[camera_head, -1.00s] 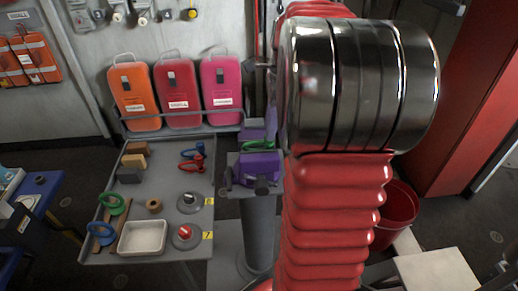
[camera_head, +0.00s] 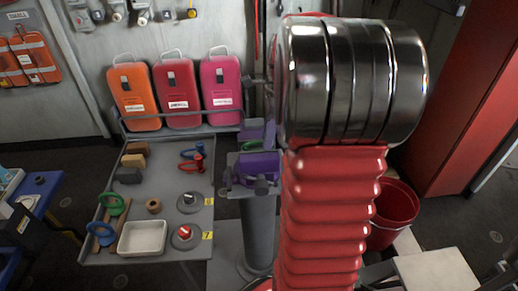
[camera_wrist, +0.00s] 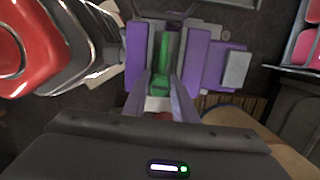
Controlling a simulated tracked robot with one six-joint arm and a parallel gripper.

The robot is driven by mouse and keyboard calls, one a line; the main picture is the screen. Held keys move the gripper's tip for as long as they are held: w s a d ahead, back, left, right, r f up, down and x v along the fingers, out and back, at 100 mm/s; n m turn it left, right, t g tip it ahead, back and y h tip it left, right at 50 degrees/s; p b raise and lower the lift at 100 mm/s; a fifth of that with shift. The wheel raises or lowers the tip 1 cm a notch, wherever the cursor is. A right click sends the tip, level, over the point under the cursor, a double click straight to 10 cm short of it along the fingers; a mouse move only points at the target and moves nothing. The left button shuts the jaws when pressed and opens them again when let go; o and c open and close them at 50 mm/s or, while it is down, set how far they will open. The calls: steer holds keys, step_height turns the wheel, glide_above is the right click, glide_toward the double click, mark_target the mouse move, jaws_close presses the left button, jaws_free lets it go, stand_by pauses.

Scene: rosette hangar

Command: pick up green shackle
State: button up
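The green shackle (camera_wrist: 164,58) shows in the wrist view as an upright green strip between purple blocks (camera_wrist: 196,55) of a vise-like holder. In the head view a small green part (camera_head: 251,146) shows at the purple vise (camera_head: 258,164), which stands on a grey post. My gripper (camera_wrist: 161,92) is in the lower middle of the wrist view, its two fingers apart, with the green piece's near end in line with the gap. I cannot tell whether they touch it.
A grey table (camera_head: 168,180) left of the post holds blue and red shackles (camera_head: 192,160), green-handled and blue-handled items, a white tray (camera_head: 142,238) and weights. Orange, red and pink cases (camera_head: 221,88) stand behind. A red bucket (camera_head: 396,215) stands right of my arm.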

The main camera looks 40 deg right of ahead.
jaws_close()
steer(key=shift+r, duration=0.2)
steer(key=shift+s+r, duration=0.15)
steer(key=shift+r, duration=1.9)
steer(key=shift+r, duration=0.1)
steer(key=shift+r, duration=1.95)
steer(key=shift+a, duration=0.15)
